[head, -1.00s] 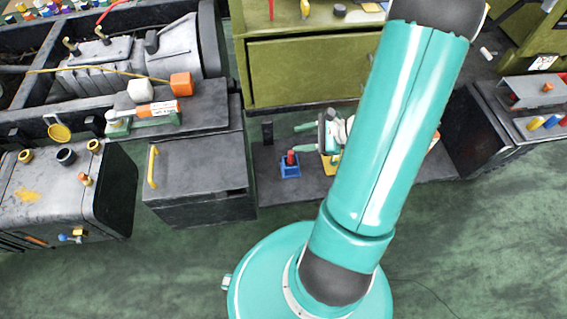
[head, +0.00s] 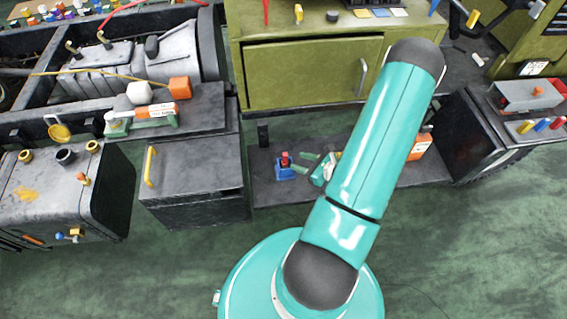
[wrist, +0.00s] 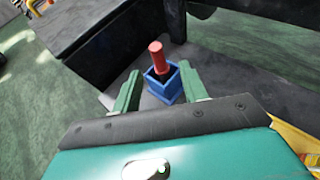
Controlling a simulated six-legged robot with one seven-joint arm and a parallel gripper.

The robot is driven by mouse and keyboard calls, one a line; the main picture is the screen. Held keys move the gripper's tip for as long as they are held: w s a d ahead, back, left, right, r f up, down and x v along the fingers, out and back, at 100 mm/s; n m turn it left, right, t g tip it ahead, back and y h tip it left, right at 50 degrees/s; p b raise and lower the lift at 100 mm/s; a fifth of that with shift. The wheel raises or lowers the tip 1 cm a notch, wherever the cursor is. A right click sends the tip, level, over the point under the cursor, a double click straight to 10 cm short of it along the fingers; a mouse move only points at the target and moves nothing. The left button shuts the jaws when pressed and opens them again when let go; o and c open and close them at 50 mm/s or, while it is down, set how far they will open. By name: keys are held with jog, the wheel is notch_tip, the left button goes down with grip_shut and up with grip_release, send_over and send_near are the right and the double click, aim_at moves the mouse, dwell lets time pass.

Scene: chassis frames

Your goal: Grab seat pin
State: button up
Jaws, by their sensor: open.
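A red pin stands upright in a small blue holder on the low dark shelf. In the head view the pin (head: 285,158) and holder (head: 285,172) are left of my gripper (head: 308,164). In the wrist view the red pin (wrist: 156,53) rises from the blue holder (wrist: 163,85) just beyond my gripper's green fingers (wrist: 160,82). The fingers are apart and empty, one on each side of the holder in the picture. Whether they touch it I cannot tell. My arm hides part of the shelf in the head view.
A dark box with a yellow handle (head: 150,166) stands left of the shelf (head: 262,190). An olive cabinet (head: 305,72) is behind it. An orange box (head: 420,147) sits on the shelf right of my arm. The green floor in front is open.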

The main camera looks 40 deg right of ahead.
aim_at(287, 159)
jog(key=x, duration=0.4)
jog(key=shift+f, duration=0.1)
jog(key=shift+x, duration=2.8)
jog(key=shift+s+f, duration=0.15)
jog(key=shift+f, duration=0.05)
jog(key=shift+c, duration=0.4)
jog(key=shift+a, duration=0.1)
grip_shut()
